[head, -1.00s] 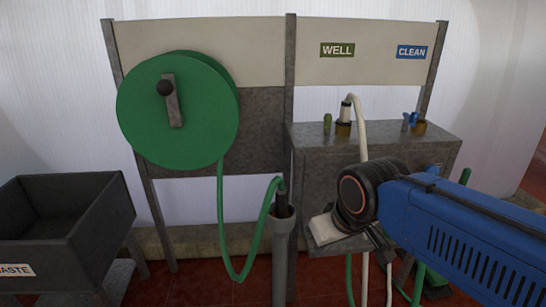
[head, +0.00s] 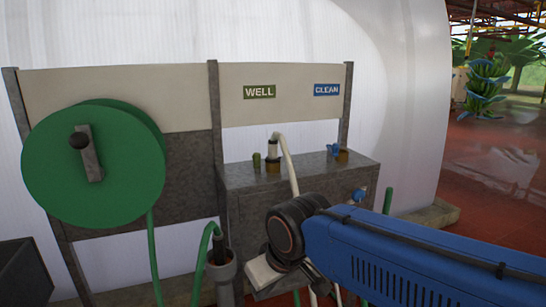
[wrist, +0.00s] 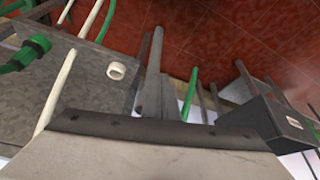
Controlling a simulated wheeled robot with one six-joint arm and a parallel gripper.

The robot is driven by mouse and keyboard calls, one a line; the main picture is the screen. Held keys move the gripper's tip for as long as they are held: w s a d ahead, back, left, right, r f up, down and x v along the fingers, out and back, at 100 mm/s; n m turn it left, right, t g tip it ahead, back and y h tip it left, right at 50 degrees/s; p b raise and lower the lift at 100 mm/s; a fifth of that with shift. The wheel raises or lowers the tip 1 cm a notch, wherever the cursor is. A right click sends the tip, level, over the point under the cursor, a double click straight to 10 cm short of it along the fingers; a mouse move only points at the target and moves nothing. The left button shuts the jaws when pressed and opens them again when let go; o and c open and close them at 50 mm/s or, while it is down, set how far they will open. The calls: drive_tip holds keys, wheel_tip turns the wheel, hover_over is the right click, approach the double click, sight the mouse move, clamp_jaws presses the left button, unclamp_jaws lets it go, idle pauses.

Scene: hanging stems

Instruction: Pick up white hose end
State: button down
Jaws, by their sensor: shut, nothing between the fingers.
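The white hose (head: 290,168) arches from a fitting under the WELL sign. Its end (head: 271,150) stands upright in a brass-coloured collar on the grey cabinet top. In the head view, my gripper (head: 262,274) is below and in front of the cabinet, apart from that end, and partly hidden by my wrist. It is shut and empty. In the wrist view, its pale plate with a dark edge (wrist: 155,128) fills the bottom, and a white hose (wrist: 62,85) runs along the left. A small white ring-like thing (wrist: 116,70) shows on a grey surface; I cannot tell what it is.
The grey cabinet (head: 330,172) also carries a blue valve (head: 333,149) under the CLEAN sign. A green reel (head: 92,165) is at left, its green hose end in a grey upright tube (head: 217,270). A dark bin (wrist: 270,122) lies right in the wrist view. Open red floor is at right.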

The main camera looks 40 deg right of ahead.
drive_tip(key=c, duration=2.1)
unclamp_jaws()
drive_tip(key=o, duration=0.8)
drive_tip(key=r, duration=0.1)
drive_tip(key=w, duration=0.1)
drive_tip(key=w+r, duration=0.1)
drive_tip(key=shift+d+r+m, duration=0.3)
drive_tip(key=shift+r, duration=0.05)
wheel_tip(320, 180, up, 33)
drive_tip(key=m+g+h, duration=0.3)
drive_tip(key=m+h, duration=0.1)
drive_tip(key=m, duration=0.8)
hover_over(272, 140)
drive_tip(key=s+a, duration=0.4)
drive_tip(key=a, duration=0.2)
drive_tip(key=x, duration=1.2)
drive_tip(key=shift+w+d+r, duration=0.1)
drive_tip(key=shift+w+d, duration=0.15)
drive_tip(key=shift+w+x, duration=0.15)
drive_tip(key=shift+x, duration=1.15)
drive_tip(key=shift+w+x, duration=0.2)
drive_tip(key=shift+x, duration=1.1)
